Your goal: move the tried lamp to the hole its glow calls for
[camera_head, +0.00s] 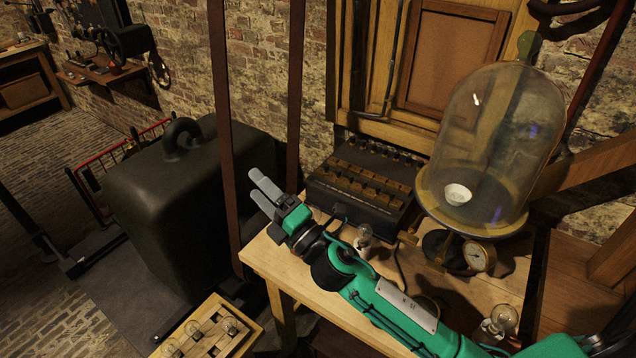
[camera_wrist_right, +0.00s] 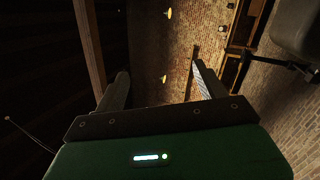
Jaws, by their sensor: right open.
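My right gripper (camera_head: 256,183) is open and empty, held beyond the table's left edge with its fingers pointing up-left. In the right wrist view its two fingers (camera_wrist_right: 160,85) stand wide apart with nothing between them. A clear glass lamp (camera_head: 364,236) stands upright on the table, just behind my right arm and in front of a black box. Another clear lamp (camera_head: 504,318) stands at the table's lower right. A wooden tray (camera_head: 246,347) with holes holds several lamps at the bottom left. No lamp visibly glows; I cannot tell which was tried. My left gripper is not in view.
The black box (camera_head: 318,191) with rows of brass-coloured parts stands at the table's back. My right arm crosses the table.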

